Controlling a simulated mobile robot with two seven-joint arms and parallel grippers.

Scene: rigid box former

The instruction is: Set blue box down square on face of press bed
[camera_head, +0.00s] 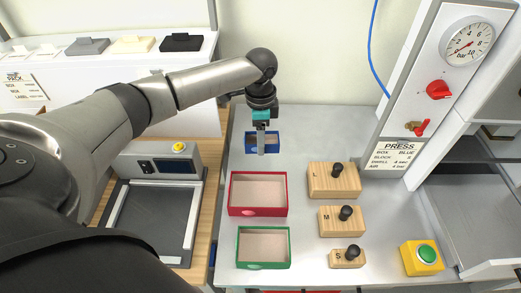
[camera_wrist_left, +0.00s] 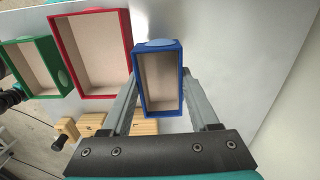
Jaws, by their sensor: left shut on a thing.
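The blue box (camera_head: 250,147) is a small open tray, held near the back of the metal table. My left gripper (camera_head: 262,150) is shut on it. In the left wrist view the blue box (camera_wrist_left: 137,95) sits between the two fingers of my left gripper (camera_wrist_left: 160,82), its beige inside facing the camera. I cannot tell whether the box touches the table. The press (camera_head: 405,100) stands to the right, with a gauge, a red knob and a label reading BOX BLUE. A grey metal surface (camera_head: 485,215), perhaps its bed, is at the far right, clear of the box. My right gripper is not in view.
A red box (camera_head: 231,211) and a green box (camera_head: 238,258) lie on the table in front of the blue one. Wooden blocks marked L (camera_head: 320,184), M (camera_head: 330,225) and S (camera_head: 342,261) stand to their right. A green button (camera_head: 425,253) is at front right.

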